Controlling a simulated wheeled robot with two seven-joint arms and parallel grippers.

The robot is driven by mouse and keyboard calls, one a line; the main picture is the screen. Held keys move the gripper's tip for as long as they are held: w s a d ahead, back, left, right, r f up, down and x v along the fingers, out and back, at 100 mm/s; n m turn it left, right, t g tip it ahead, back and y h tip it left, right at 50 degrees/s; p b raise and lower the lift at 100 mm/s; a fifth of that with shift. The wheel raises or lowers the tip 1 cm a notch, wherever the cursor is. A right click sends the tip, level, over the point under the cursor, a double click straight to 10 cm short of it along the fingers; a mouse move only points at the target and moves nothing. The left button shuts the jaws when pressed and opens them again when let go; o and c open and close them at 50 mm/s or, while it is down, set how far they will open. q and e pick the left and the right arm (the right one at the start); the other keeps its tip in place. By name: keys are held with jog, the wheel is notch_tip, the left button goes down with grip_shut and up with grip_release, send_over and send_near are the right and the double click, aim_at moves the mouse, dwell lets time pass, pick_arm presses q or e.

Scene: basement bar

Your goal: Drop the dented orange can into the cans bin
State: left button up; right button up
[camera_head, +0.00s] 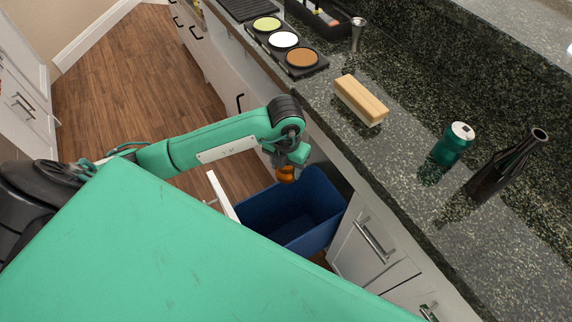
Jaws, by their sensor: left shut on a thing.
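The orange can (286,175) is small in the head view and partly hidden by my left gripper (288,165), which is shut on it. Its dents are too small to make out. The gripper holds the can over the blue bin (318,193), near the bin's far left side. The blue bin is open at the top and stands low beside the counter; no label shows on it. My right gripper is not in view.
The dark stone counter (400,165) runs along the right. On it are a wooden block brush (360,100), a green can (453,143), a dark bottle (508,165), a metal jigger (357,34) and a tray of round dishes (284,41). Wooden floor (140,75) is clear at left.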

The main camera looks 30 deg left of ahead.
pick_arm(q)
jog(key=o, duration=1)
notch_tip(320, 180, up, 13)
jog(key=shift+f, duration=0.15)
jog(key=shift+r, duration=0.5)
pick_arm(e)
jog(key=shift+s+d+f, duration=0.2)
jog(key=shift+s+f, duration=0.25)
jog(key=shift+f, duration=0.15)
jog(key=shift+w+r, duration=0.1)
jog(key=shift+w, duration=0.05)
